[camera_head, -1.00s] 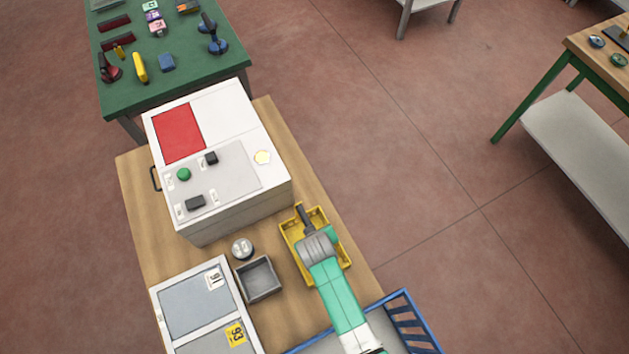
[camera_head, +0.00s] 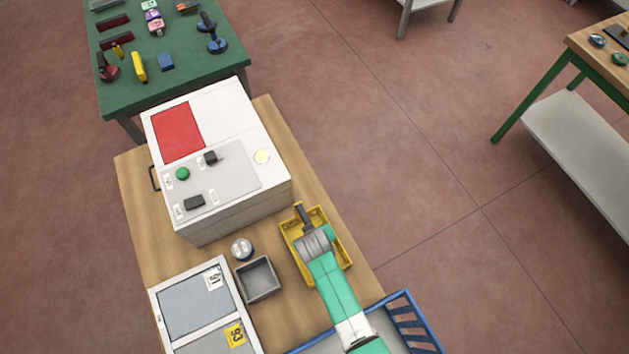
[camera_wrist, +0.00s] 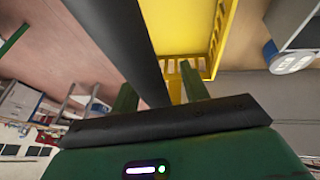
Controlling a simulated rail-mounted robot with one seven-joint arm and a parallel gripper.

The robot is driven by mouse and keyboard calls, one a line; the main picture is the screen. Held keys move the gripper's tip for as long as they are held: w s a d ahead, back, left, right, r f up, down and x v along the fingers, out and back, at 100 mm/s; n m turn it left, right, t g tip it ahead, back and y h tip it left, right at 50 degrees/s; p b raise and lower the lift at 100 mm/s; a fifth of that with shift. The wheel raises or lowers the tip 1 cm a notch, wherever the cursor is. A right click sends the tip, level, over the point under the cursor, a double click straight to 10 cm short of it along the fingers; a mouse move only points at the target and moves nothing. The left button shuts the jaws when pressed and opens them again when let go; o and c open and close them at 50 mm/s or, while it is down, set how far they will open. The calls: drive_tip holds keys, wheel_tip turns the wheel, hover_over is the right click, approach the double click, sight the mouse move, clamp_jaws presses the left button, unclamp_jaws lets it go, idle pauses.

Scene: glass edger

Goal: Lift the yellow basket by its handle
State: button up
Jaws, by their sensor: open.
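The yellow basket (camera_head: 345,258) stands on the wooden table near its right edge, partly hidden under my arm. A dark bar (camera_head: 303,214), which looks like its handle, shows above it. In the wrist view the bar (camera_wrist: 118,45) runs from the upper left down to my fingers, with the yellow basket (camera_wrist: 190,25) behind it. My gripper (camera_wrist: 158,88) is open. Its two green fingers lie on either side of the bar's near end and a yellow upright. Whether they touch the handle cannot be told. In the head view the fingers are hidden by my wrist.
A white machine (camera_head: 240,205) with a red panel stands left of the basket. A grey open box (camera_head: 258,278) and a round metal piece (camera_head: 241,249) lie beside it. A blue rack (camera_head: 418,325) is close on the near right. Open floor lies to the right.

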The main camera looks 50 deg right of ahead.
clamp_jaws()
drive_tip(key=shift+r, duration=0.1)
